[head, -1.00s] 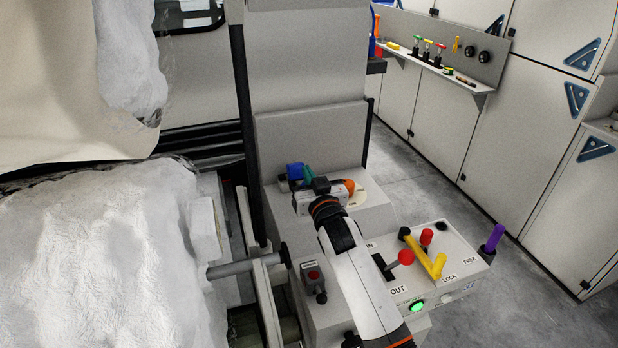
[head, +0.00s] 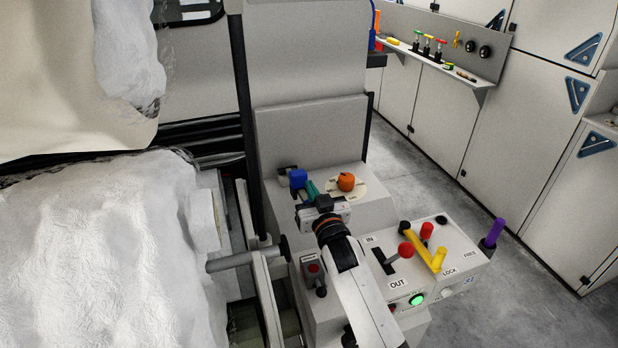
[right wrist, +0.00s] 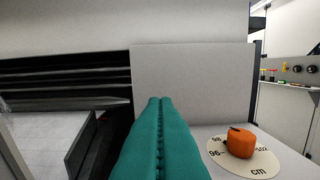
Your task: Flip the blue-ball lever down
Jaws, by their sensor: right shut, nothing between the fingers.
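The blue-ball lever's blue knob (head: 298,178) shows in the head view on the grey machine housing, left of an orange knob. A dark bracket shows just behind it. My right gripper (head: 311,188) has teal fingers, shut and empty, just right of the blue knob and close to it. Whether they touch the knob I cannot tell. In the right wrist view the teal fingers (right wrist: 158,140) lie together and point at a grey panel. The blue knob does not show there; the fingers cover the middle. The lever's shaft is mostly hidden. My left gripper is out of view.
The orange knob (head: 346,182) stands on a cm dial right of the gripper. Nearer are a red button box (head: 313,268), a red-ball lever (head: 405,250) and a yellow handle (head: 437,260). White fibre (head: 110,250) fills the left. Grey floor is free at right.

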